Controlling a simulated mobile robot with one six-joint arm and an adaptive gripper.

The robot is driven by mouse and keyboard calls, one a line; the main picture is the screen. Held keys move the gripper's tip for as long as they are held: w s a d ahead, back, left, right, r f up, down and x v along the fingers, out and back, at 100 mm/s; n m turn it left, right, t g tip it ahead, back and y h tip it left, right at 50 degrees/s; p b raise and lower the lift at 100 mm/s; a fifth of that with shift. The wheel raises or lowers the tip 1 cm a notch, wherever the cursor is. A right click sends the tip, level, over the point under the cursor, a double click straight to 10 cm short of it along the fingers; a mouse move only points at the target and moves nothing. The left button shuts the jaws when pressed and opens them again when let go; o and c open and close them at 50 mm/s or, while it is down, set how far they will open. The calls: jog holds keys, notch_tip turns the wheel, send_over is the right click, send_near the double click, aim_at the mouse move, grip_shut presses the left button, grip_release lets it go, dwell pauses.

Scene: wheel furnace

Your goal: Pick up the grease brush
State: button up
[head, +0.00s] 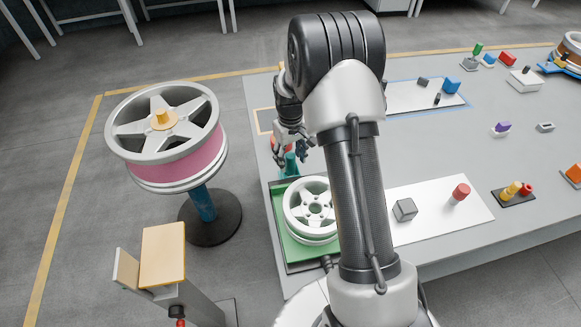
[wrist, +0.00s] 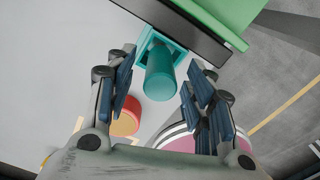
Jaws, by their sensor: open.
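A teal cylinder (wrist: 160,78), which appears to be the grease brush's handle, stands in a square teal holder (wrist: 146,40) in the wrist view. The teal part also shows small in the head view (head: 290,163), just beyond the green tray. I cannot see any bristles. My gripper (wrist: 165,85) is open, with a blue-padded finger on each side of the cylinder and no clear contact. In the head view my gripper (head: 291,148) is over the table's left edge, partly hidden by my arm.
A red and orange round object (wrist: 125,118) is close to the left finger. The green tray (head: 283,236) holds a white wheel (head: 312,212). A pink-rimmed wheel (head: 175,165) stands on a post at left. Small parts sit across the table's right side.

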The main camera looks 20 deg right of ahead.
jog(key=shift+r, duration=0.1)
jog(key=shift+c, duration=0.5)
jog(key=c, duration=1.1)
jog(key=shift+o, duration=0.2)
jog(key=shift+r, duration=0.1)
